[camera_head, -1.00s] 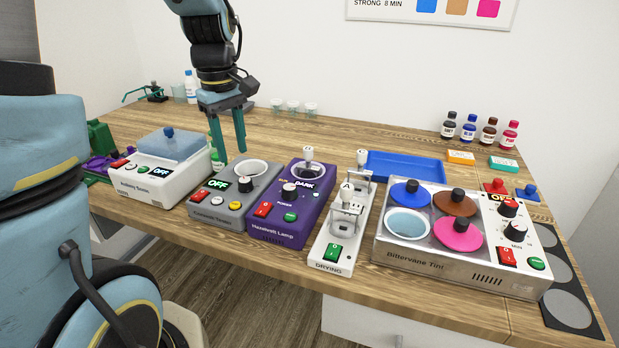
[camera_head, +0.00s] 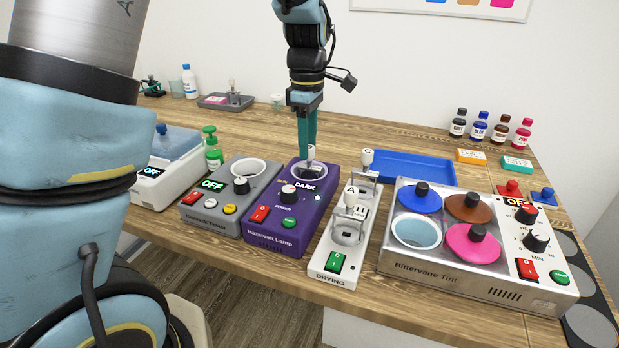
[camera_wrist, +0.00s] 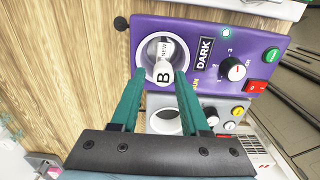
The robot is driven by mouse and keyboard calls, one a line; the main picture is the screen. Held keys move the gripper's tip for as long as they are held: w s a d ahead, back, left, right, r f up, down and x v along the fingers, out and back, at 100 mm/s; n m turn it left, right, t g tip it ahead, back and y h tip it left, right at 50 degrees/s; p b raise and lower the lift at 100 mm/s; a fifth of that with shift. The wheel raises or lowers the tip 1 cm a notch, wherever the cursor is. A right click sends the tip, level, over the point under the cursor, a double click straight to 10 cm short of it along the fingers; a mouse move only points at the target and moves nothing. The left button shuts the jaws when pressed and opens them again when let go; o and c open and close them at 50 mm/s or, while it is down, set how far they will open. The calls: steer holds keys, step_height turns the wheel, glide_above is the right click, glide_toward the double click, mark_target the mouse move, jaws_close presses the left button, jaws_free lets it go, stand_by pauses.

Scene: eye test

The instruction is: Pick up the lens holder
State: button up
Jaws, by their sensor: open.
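A lens holder with a white knob marked B (camera_wrist: 164,75) stands in the round well of the purple lamp unit (camera_head: 283,231); its knob also shows in the head view (camera_head: 311,153). My gripper (camera_head: 309,143) is above that well, pointing down. In the wrist view my gripper (camera_wrist: 161,76) is open, with one teal finger on each side of the B knob, apparently not closed on it. The lower part of the holder is hidden inside the well. Lens holders marked A (camera_head: 347,222) and C (camera_head: 367,165) stand on the white drying stand (camera_head: 327,279).
A grey tester (camera_head: 213,214) with an empty round well is left of the lamp. The tint unit (camera_head: 400,262) with coloured lids stands right. A blue tray (camera_head: 432,178), dye bottles (camera_head: 480,127) and a grey tray (camera_head: 212,101) are behind. Bare wood lies behind the lamp.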

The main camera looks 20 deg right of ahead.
mark_target(309, 162)
steer(key=shift+s+f+p, duration=0.15)
steer(key=shift+f+p, duration=0.2)
steer(key=shift+f, duration=0.85)
steer(key=shift+s+f+p, duration=0.1)
steer(key=shift+f+p, duration=0.2)
steer(key=shift+f, duration=0.85)
jaws_close()
